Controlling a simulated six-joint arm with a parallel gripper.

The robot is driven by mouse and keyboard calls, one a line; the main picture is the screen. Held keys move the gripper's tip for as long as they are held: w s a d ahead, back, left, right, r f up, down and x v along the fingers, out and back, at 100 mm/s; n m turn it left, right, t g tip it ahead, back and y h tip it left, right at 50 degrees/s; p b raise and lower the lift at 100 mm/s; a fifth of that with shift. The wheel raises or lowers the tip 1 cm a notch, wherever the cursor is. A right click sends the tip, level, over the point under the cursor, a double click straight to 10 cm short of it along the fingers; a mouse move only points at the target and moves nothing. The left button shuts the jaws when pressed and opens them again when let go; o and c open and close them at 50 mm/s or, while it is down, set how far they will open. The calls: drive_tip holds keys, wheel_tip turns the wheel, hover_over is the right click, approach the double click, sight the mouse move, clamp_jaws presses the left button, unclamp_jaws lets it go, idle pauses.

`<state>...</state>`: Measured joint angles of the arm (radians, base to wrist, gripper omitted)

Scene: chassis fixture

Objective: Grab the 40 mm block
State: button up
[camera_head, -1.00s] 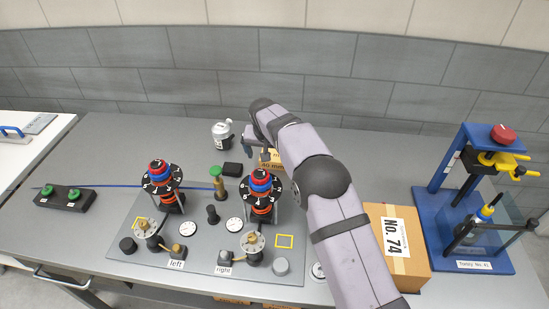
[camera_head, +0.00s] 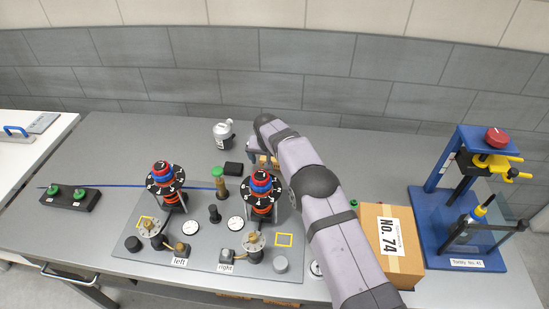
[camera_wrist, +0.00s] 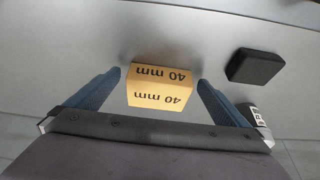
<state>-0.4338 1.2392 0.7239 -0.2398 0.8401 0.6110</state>
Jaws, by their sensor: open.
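The 40 mm block (camera_wrist: 160,87) is a tan block with "40 mm" printed on two faces. In the wrist view it sits between the two blue fingers of my gripper (camera_wrist: 160,82), with a gap visible on each side. My gripper is open. In the head view only a small tan part of the block (camera_head: 264,160) shows behind my arm, and the gripper is mostly hidden there.
A black block (camera_head: 233,169) lies left of the 40 mm block; the wrist view shows it at right (camera_wrist: 255,66). A silver device (camera_head: 222,132) stands behind. The fixture plate (camera_head: 205,260) with dial towers is in front. A "No. 74" carton (camera_head: 376,267) and blue press (camera_head: 437,245) stand right.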

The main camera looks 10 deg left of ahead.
drive_tip(key=c, duration=1.2)
wheel_tip(320, 180, up, 10)
drive_tip(key=b, duration=0.3)
